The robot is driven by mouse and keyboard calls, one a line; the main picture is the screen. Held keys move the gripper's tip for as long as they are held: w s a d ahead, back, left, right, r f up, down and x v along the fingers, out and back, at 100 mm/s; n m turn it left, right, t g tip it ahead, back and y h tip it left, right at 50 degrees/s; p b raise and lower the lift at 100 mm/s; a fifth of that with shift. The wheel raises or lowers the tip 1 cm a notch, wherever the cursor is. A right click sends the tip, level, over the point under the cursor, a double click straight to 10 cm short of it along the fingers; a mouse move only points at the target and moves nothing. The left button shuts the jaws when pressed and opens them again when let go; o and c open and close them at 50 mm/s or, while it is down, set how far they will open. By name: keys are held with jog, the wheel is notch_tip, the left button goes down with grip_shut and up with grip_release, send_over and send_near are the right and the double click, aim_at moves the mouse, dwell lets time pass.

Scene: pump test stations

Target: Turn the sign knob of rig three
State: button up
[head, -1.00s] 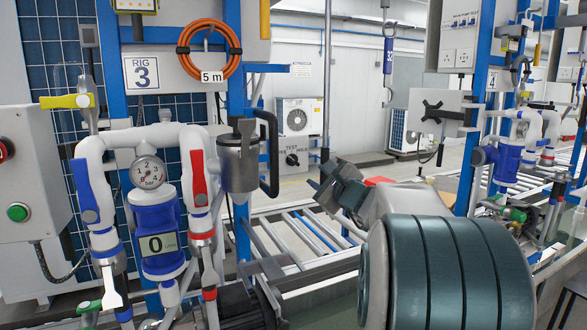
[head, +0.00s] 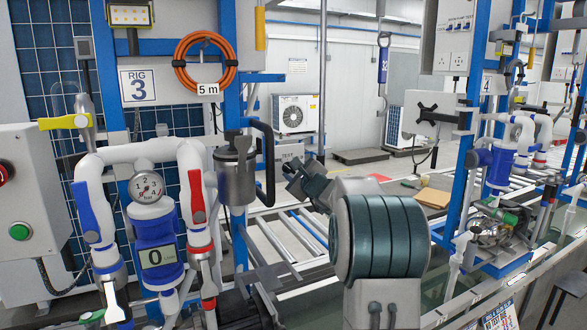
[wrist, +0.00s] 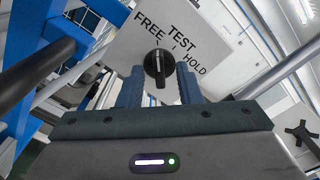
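The sign knob (wrist: 158,68) is a round black knob with a pale pointer line, on a white sign (wrist: 222,28) lettered FREE, TEST and HOLD. In the wrist view its pointer lies toward the FREE mark. My gripper (wrist: 159,84) is open, one finger on each side of the knob's lower part in the picture; I cannot tell whether either finger touches it. In the head view, my gripper (head: 298,178) is in front of the sign (head: 289,152) right of the rig 3 plate (head: 139,86), and hides the knob.
Rig three's pipes, with a red-handled valve (head: 197,196) and a grey metal canister (head: 236,172), stand left of my gripper. A blue upright post (head: 240,245) is close by. A roller conveyor (head: 285,240) runs below. A pale slanted bar (wrist: 285,68) passes right of the sign.

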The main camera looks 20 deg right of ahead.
jog(key=shift+w, duration=0.25)
grip_shut()
jog(key=shift+f+m, duration=0.1)
jog(key=shift+m, duration=0.2)
jog(key=m+b, duration=0.1)
jog(key=m, duration=0.1)
jog(key=shift+m+b, duration=0.35)
jog(key=shift+m, duration=0.05)
jog(key=m, duration=0.5)
jog(key=shift+m, duration=0.3)
